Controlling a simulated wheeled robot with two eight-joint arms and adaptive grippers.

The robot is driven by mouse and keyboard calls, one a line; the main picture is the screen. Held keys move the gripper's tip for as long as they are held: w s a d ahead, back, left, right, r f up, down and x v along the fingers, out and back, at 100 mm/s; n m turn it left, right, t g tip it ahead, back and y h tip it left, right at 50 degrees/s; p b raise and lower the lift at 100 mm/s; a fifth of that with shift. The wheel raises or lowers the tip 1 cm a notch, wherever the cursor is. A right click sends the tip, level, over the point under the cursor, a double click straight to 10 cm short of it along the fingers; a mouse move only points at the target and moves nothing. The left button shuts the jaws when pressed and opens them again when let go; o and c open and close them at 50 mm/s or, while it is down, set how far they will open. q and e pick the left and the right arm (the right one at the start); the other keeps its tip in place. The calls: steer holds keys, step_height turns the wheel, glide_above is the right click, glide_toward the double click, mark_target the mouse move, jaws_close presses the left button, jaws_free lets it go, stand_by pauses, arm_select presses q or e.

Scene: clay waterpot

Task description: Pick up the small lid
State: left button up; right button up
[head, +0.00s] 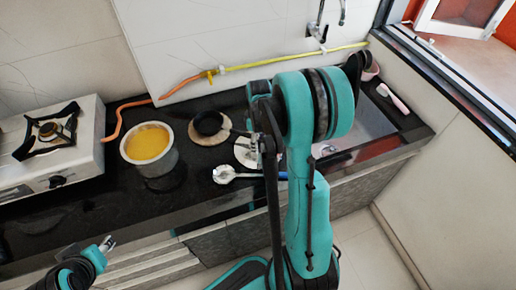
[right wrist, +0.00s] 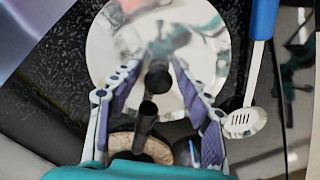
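The small lid is a shiny round disc (right wrist: 108,45) with a black knob (right wrist: 157,80) in the right wrist view. In the head view the lid (head: 243,158) lies on the dark counter, partly hidden by my right arm. My right gripper (right wrist: 154,66) is over the lid, its two purple-padded fingers spread on either side of the knob with gaps showing. I cannot tell its exact height above the lid. My left gripper (head: 105,244) is low at the left in the head view, away from the lid; its finger opening is too small to tell.
A black pan (head: 208,122) on a wooden board stands left of the lid, beside a pot of yellow liquid (head: 150,146). A slotted utensil (right wrist: 242,122) with a blue handle lies close to the lid. A stove (head: 50,150) is at left, a sink (head: 360,122) at right.

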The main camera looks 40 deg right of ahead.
jaws_close()
